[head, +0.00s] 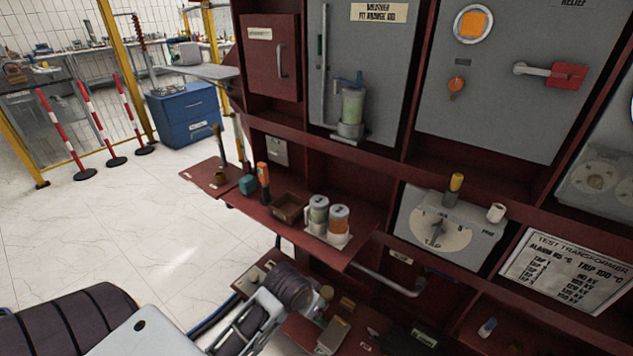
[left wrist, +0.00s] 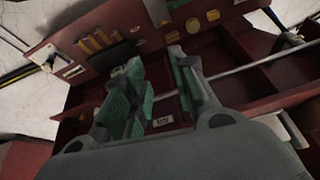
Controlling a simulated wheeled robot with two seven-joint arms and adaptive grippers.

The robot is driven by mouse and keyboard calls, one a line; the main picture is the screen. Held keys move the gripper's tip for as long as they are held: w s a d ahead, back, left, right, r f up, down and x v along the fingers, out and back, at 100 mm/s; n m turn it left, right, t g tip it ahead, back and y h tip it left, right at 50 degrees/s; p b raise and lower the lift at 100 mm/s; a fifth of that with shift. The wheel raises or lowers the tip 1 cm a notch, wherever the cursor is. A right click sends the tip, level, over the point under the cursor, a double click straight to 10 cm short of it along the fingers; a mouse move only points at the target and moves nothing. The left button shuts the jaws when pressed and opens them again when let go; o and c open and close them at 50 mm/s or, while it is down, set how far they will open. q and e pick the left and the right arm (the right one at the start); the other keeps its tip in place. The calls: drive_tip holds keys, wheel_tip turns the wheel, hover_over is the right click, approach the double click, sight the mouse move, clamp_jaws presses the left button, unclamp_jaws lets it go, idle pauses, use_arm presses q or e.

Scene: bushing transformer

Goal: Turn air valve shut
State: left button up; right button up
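My left gripper (head: 268,308) is low in the head view, in front of the lower shelf of the dark red cabinet. In the left wrist view its green-padded fingers (left wrist: 158,66) stand apart, with nothing seen held between them. A small white label on the red panel shows between the fingers. I cannot surely tell which fitting is the air valve. A thin metal pipe (left wrist: 262,64) runs behind the fingers to the right, and a dark lever-like part (left wrist: 288,40) is near its far end. My right gripper is not in view.
A red shelf (head: 352,250) juts out above my gripper, carrying canisters (head: 318,213) and a brown box (head: 289,207). A bent metal rail (head: 385,283) is to the right. A dial panel (head: 445,232) is above it. Open tiled floor (head: 130,235) is at left.

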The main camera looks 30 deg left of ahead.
use_arm(q)
drive_tip(key=w+a+r+t, duration=0.2)
drive_tip(key=w+a+r, duration=0.1)
drive_tip(key=w+r, duration=0.4)
drive_tip(key=w+a+r+t, duration=0.2)
drive_tip(key=w+a+r, duration=0.1)
drive_tip(key=w+r, duration=0.4)
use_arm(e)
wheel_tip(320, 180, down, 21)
use_arm(q)
drive_tip(key=n+t+h, duration=0.1)
drive_tip(key=t, duration=0.8)
approach(318, 36)
drive_tip(key=s, duration=0.4)
drive_tip(key=shift+s+a, duration=0.1)
drive_tip(key=shift+a, duration=0.2)
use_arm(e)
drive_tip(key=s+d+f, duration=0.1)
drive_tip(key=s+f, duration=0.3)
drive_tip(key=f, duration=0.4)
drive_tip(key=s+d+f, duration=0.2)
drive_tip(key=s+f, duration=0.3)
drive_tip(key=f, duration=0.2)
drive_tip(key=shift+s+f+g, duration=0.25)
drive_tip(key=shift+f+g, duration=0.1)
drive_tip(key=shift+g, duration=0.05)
